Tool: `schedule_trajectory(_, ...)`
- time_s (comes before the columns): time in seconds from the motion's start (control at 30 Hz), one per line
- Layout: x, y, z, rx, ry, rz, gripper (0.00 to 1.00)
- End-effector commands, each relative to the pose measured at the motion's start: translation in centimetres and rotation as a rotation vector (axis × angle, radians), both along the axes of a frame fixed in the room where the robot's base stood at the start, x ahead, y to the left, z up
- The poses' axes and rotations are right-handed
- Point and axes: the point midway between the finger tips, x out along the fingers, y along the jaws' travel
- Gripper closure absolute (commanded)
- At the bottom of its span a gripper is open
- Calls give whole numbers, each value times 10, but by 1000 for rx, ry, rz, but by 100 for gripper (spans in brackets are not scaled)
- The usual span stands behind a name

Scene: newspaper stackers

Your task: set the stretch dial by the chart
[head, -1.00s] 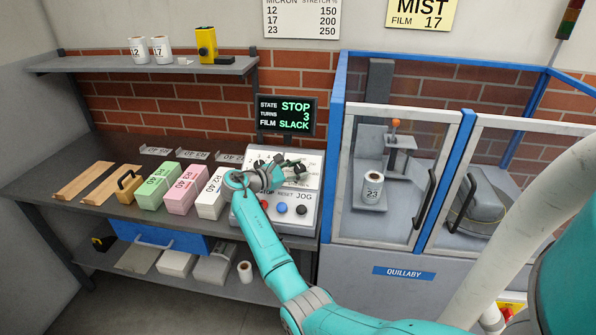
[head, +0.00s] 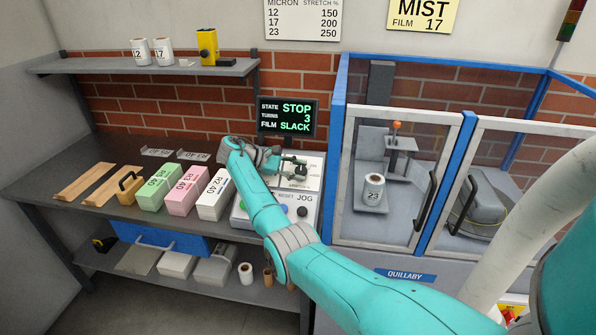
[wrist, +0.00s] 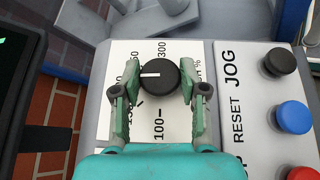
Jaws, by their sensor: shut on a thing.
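The stretch dial (wrist: 158,77) is a round black knob on a white scale plate in the wrist view. Its white mark points left in that view, towards my left finger. Around it I read 100 and 300; a number near 150 and another at the left are partly hidden by the finger. My gripper (wrist: 155,90) has a finger on each side of the knob and is shut on it; it also shows at the panel in the head view (head: 296,170). The chart (head: 302,18) pairs 12 with 150, 17 with 200, 23 with 250. A yellow card (head: 421,12) reads MIST, FILM 17.
A display (head: 287,118) reads STOP, TURNS 3, FILM SLACK. Black (wrist: 280,62), blue (wrist: 293,117) and red (wrist: 303,173) buttons lie beside the dial. A roll marked 23 (head: 374,190) sits behind the machine's glazed door. White, pink and green blocks stand left of the panel.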

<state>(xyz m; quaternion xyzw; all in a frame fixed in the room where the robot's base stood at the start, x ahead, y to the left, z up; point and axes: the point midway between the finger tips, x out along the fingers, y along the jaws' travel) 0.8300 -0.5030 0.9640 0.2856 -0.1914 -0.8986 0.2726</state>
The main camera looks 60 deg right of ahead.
Motion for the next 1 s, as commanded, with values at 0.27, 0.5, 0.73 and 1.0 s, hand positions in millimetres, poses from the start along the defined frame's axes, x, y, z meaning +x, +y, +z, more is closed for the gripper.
schedule_trajectory(0.27,0,0,-1,5,-4,-7,92)
schedule_trajectory(0.5,0,0,-2,4,-4,-6,40)
schedule_trajectory(0.73,0,0,-1,3,-4,-6,35)
schedule_trajectory(1.0,0,0,-1,2,-1,-1,35)
